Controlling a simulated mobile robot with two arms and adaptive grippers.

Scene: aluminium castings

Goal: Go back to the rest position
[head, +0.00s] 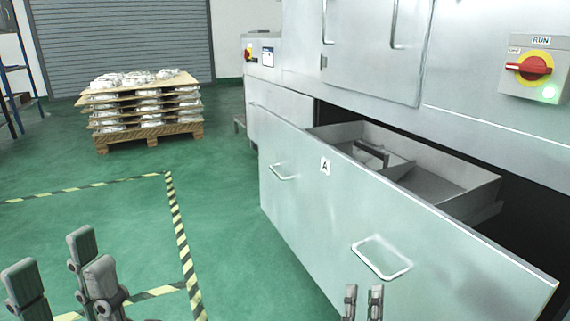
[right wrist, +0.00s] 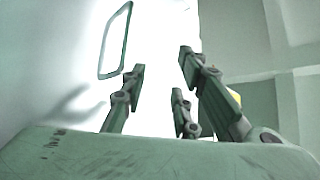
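My left gripper (head: 62,268) is at the lower left of the head view, above the green floor. Its fingers are spread and nothing is between them. My right gripper (head: 363,300) shows at the bottom of the head view, just below the right handle (head: 381,258) of the pulled-out drawer (head: 300,215) marked A. In the right wrist view its fingers (right wrist: 160,78) stand apart with nothing between them. The handle (right wrist: 104,62) shows there to the left of the fingers, apart from them.
The drawer holds a grey metal tray (head: 472,200) with dividers. The cabinet (head: 455,75) has a red rotary switch (head: 533,68) and a lit green lamp.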

